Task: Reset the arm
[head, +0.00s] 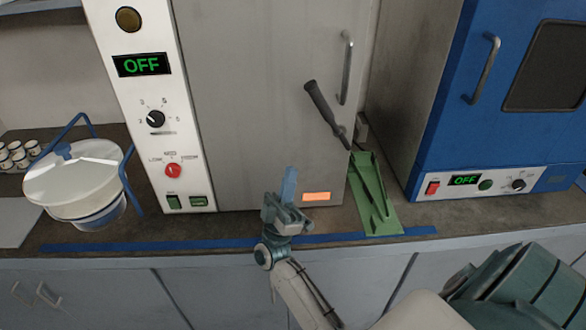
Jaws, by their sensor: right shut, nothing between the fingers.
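My right arm comes in from the lower right. Its gripper (289,182) is shut and empty, with its blue fingers pointing up. It sits near the counter's front edge, in front of the grey oven door (260,90), left of the orange label (316,196). It appears to touch nothing, though its exact gap to the oven cannot be told. My left gripper is not in view.
A blue oven (430,140) stands at right. Blue tape (150,245) lines the counter.

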